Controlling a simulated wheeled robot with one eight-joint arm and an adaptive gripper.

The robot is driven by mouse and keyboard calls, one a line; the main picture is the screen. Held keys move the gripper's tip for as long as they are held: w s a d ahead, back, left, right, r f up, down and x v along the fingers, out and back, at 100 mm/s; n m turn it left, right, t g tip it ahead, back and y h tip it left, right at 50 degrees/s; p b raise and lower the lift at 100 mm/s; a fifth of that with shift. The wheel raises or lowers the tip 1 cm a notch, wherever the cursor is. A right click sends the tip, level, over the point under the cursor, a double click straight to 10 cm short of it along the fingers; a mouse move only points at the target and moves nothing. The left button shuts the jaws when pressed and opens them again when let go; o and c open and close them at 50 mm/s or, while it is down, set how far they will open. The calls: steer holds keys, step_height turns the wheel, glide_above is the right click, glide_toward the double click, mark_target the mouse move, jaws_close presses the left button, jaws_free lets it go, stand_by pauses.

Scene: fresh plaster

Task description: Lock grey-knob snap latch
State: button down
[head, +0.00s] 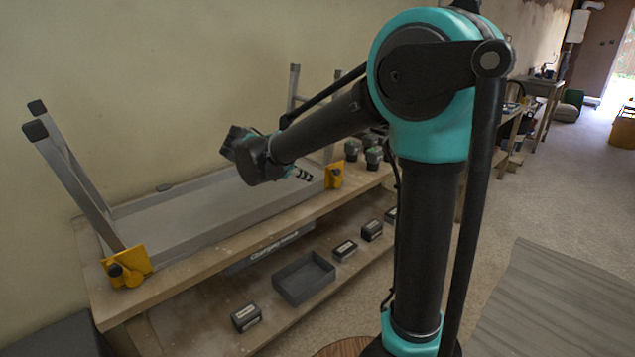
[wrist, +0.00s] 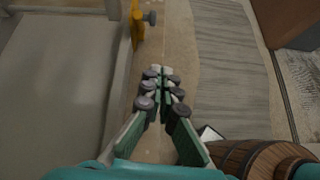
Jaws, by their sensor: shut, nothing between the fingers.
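A grey work platform (head: 215,208) with upturned legs lies on the wooden bench. A yellow latch bracket (head: 333,175) sits at its right end; in the wrist view, a yellow bracket (wrist: 137,24) at the top carries a grey knob (wrist: 150,18) on its right side. Another yellow bracket (head: 127,267) with a dark knob is at the left end. My gripper (head: 304,175) is over the platform's front side, left of the right bracket. Its fingers (wrist: 158,74) are shut and empty, apart from the knob. The latch's exact position cannot be told.
A dark open tray (head: 303,278) and several small labelled boxes (head: 345,250) are on the lower shelf. Several dark items with green tops (head: 373,157) stand on the bench right of the platform. The floor (head: 540,210) on the right is open.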

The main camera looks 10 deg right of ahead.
steer(key=a, duration=0.1)
steer(key=a+r+n, duration=0.1)
steer(key=a, duration=0.1)
steer(key=shift+s+r+n+t, duration=0.1)
steer(key=shift+r+n+t, duration=0.2)
steer(key=shift+t, duration=0.1)
steer(key=shift+d+f, duration=0.1)
steer(key=x, duration=0.9)
steer(key=shift+d+f, duration=0.1)
steer(key=shift+d, duration=0.25)
steer(key=shift+w+d, duration=0.85)
steer(key=shift+d, duration=0.15)
steer(key=shift+w+d+r, duration=0.25)
steer(key=shift+d, duration=0.05)
steer(key=shift+w+d+r, duration=0.1)
steer(key=shift+w+d, duration=0.2)
steer(key=shift+d, duration=0.05)
